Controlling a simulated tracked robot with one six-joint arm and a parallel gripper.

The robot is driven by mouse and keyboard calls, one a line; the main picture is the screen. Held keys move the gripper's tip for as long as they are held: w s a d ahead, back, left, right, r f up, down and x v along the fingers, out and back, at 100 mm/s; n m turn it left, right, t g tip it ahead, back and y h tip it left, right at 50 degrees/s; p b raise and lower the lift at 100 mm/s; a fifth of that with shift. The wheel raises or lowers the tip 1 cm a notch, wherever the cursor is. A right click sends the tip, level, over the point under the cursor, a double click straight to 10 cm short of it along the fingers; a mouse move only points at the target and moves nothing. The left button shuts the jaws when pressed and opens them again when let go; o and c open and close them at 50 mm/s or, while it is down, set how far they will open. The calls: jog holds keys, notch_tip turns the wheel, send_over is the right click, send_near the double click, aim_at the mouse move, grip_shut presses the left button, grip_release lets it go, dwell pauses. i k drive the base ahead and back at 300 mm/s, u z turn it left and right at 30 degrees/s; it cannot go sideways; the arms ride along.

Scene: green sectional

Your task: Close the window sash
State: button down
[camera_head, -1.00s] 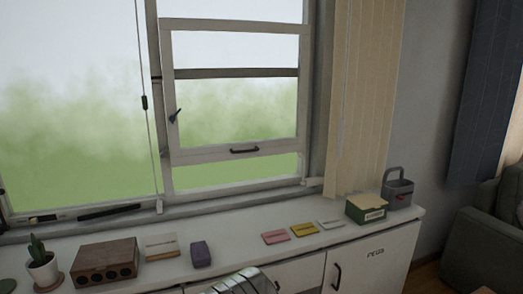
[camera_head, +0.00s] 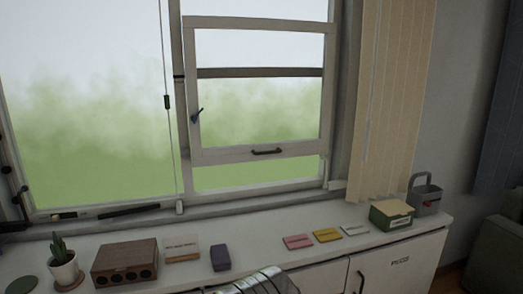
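The window sash (camera_head: 260,155) is a white frame with a dark pull handle (camera_head: 267,152) on its bottom rail. It stands raised, with an open gap between its bottom rail and the window sill (camera_head: 260,203). A dark blue latch or knob (camera_head: 197,116) shows on its left stile. A dark horizontal bar crosses behind its glass. My gripper is not clearly seen. Only a ribbed silvery piece, perhaps part of my arm, shows at the bottom edge, below the sash and in front of the cabinet.
A white cabinet (camera_head: 400,262) runs below the window. On its top are a potted cactus (camera_head: 63,262), a wooden box (camera_head: 124,263), a purple block (camera_head: 220,257), small coloured cards (camera_head: 326,235), a green box (camera_head: 391,214) and a grey caddy (camera_head: 425,195). A beige blind (camera_head: 390,105) hangs right.

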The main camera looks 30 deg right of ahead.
aim_at(238, 154)
jog(key=i, duration=0.9)
jog(key=z, duration=0.05)
